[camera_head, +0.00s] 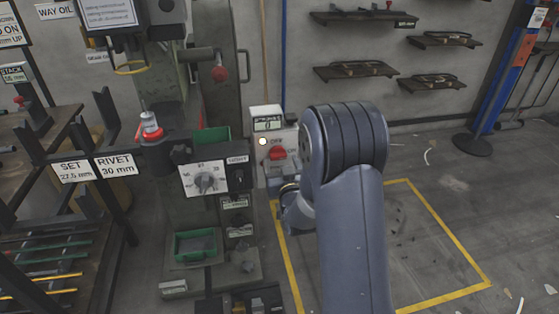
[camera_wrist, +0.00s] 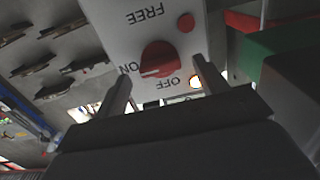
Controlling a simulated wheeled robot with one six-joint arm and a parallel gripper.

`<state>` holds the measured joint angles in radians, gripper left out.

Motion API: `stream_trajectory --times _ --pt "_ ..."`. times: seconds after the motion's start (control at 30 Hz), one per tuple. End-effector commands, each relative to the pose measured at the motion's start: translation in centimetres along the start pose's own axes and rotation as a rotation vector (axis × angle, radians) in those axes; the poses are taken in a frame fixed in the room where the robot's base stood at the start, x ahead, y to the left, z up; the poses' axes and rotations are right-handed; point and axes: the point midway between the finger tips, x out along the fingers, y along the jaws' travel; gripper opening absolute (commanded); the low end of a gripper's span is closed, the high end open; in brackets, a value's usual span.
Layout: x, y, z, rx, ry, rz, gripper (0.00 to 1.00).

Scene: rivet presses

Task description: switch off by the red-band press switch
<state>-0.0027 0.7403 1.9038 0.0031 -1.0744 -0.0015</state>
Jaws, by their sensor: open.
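The switch is a red rotary knob (camera_wrist: 158,60) on a white panel (camera_wrist: 120,15) in the wrist view, where the lettering is upside down. FREE is above it, ON to its left, OFF to its lower right. A white mark on the knob lies toward the ON side. A round lamp (camera_wrist: 195,82) beside OFF glows. My gripper (camera_wrist: 163,72) is open, one finger on each side of the knob in the picture; contact cannot be told. In the head view the red knob (camera_head: 277,153) and lit lamp (camera_head: 263,142) show left of my arm, which hides most of the gripper.
A press with a dial panel (camera_head: 205,179) and green trays (camera_head: 195,244) stands left of the switch box. A red ball-ended lever (camera_head: 219,73) is above. A rack (camera_head: 60,235) is far left. Wall shelves (camera_head: 355,71) hang behind; the floor at right is largely clear.

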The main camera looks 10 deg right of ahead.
Motion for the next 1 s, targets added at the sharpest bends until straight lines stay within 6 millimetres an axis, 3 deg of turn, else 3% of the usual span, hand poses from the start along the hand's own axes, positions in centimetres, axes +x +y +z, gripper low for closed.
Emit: stream_trajectory --times 0.2,0.53,1.0 --pt "1.9 0.0 0.1 0.0 -0.001 0.0 0.69" --pt "2.2 0.0 0.0 0.0 -0.001 0.0 0.69" --pt "2.2 0.0 0.0 0.0 -0.001 0.0 0.31"
